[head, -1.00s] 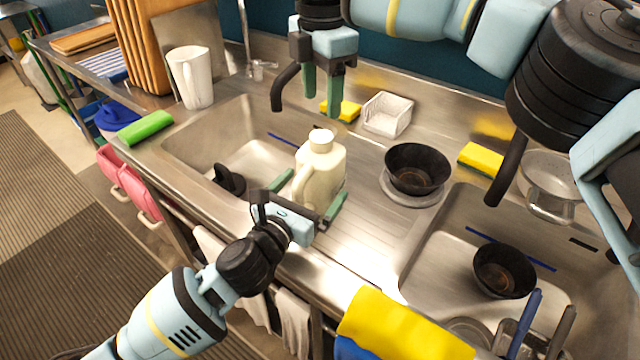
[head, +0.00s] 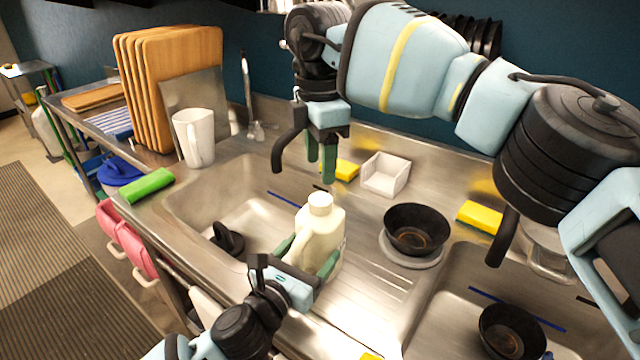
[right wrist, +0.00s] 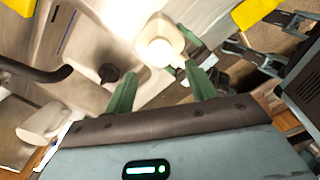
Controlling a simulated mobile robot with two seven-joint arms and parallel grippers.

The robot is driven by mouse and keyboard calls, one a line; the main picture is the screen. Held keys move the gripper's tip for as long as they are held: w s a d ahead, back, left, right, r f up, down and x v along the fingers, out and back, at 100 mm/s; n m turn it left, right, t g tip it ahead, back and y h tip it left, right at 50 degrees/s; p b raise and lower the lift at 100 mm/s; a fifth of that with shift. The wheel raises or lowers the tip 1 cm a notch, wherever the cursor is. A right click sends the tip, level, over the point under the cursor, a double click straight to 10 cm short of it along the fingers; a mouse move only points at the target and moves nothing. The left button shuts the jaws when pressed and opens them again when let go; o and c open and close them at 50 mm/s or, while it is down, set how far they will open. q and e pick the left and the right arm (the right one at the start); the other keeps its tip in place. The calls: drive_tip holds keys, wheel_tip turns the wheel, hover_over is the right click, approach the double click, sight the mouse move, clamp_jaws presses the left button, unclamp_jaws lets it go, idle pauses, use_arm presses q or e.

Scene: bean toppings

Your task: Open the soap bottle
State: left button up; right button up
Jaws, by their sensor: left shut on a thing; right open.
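The soap bottle (head: 322,228) is cream-coloured, with a round cap (head: 320,203) on top and a handle on its left side. It stands upright on the steel counter between the two basins. My left gripper (head: 306,257) is shut on the bottle's lower body, one green finger on each side. My right gripper (head: 321,168) is open and empty above the cap, fingers pointing down. In the right wrist view the cap (right wrist: 160,53) and bottle top (right wrist: 163,32) show between and beyond the open fingers (right wrist: 161,72); the cap is not gripped.
A black bowl (head: 415,230) stands right of the bottle, and another (head: 508,333) is in the right basin. A white caddy (head: 385,174) and yellow sponges (head: 481,217) lie behind. A white pitcher (head: 195,138) and cutting boards (head: 170,85) stand at left.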

sight(320, 199)
drive_tip(key=shift+m, duration=1.2)
drive_tip(key=shift+f, duration=0.15)
drive_tip(key=shift+f, duration=3.85)
